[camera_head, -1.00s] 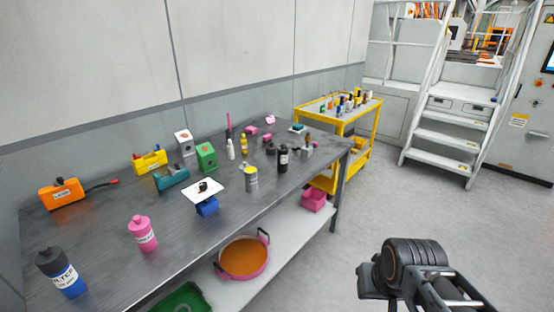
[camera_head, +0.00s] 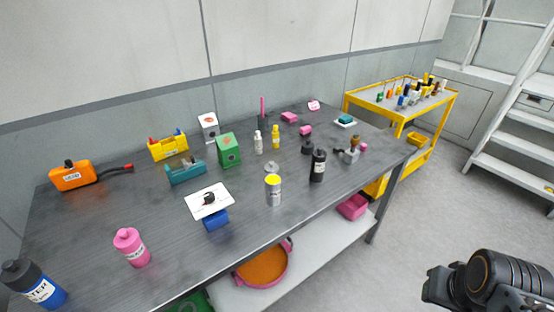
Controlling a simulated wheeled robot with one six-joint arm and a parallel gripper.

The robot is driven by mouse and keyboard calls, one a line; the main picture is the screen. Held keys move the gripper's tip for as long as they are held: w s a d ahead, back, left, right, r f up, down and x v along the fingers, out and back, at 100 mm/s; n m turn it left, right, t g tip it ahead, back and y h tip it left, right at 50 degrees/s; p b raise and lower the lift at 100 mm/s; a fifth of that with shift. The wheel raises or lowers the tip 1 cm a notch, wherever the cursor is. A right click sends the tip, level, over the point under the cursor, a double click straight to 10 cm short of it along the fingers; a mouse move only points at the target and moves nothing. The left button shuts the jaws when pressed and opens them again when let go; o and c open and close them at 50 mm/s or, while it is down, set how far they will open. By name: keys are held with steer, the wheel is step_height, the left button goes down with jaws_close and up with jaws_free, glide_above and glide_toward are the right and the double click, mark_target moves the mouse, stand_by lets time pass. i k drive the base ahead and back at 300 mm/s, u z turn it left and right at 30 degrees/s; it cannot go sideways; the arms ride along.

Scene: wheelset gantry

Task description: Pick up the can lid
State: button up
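A small grey lid-like disc with a knob (camera_head: 272,168) lies on the dark metal table, just behind a grey can (camera_head: 274,192). The can stands upright and its top is yellow. I take the disc to be the can lid, but it is small in the picture and I cannot be sure. Part of my own arm shows at the bottom right, away from the table. My gripper's fingers are not in view.
The table (camera_head: 90,225) also holds a black bottle (camera_head: 318,166), a white card on a blue block (camera_head: 209,201), a green box (camera_head: 229,150), a pink bottle (camera_head: 131,248) and small bottles. A yellow cart (camera_head: 398,115) stands beyond the right end. Floor is clear at right.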

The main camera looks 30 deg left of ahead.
mark_target(271, 167)
steer(key=u, duration=0.35)
steer(key=i, duration=0.8)
steer(key=u, duration=0.95)
steer(key=i, duration=0.4)
steer(key=u, duration=0.4)
